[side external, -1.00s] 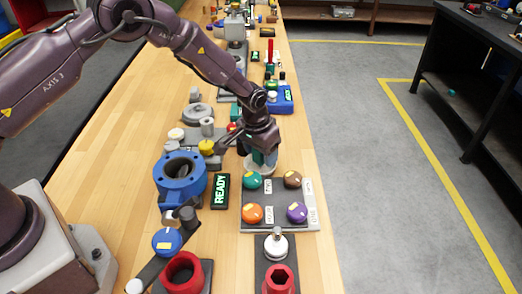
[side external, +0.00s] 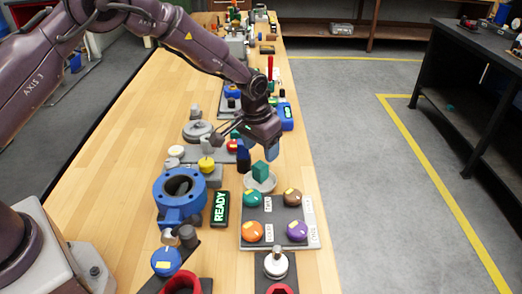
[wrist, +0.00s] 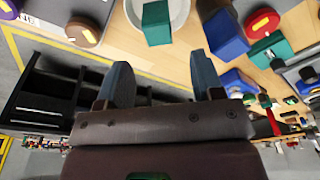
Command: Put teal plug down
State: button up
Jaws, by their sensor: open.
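The teal plug (side external: 261,170), a small teal block, sits in a round pale dish (side external: 270,184) on the bench, behind the grey board of coloured knobs. In the wrist view the teal plug (wrist: 156,23) stands in the dish, beyond my fingertips and apart from them. My gripper (side external: 258,151) is just above and behind the plug in the side view. In the wrist view my gripper (wrist: 161,72) has its two blue-grey fingers wide apart with nothing between them.
The grey board (side external: 280,243) carries teal, brown, orange and purple knobs in front of the dish. A lit READY sign (side external: 220,207) and a blue flanged valve body (side external: 180,190) stand to the left. A blue block (wrist: 222,35) is close beside the dish.

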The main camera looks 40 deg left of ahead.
jog(key=shift+s+f, duration=0.2)
jog(key=shift+s, duration=0.15)
jog(key=s+a+r+t, duration=0.2)
jog(key=s+r, duration=1)
jog(key=s, duration=0.3)
jog(key=s+a+r+t, duration=0.1)
jog(key=s+a+r, duration=0.2)
jog(key=s+r, duration=1)
jog(key=s, duration=0.2)
jog(key=shift+s+a+r+t, duration=0.2)
jog(key=shift+s+t, duration=0.2)
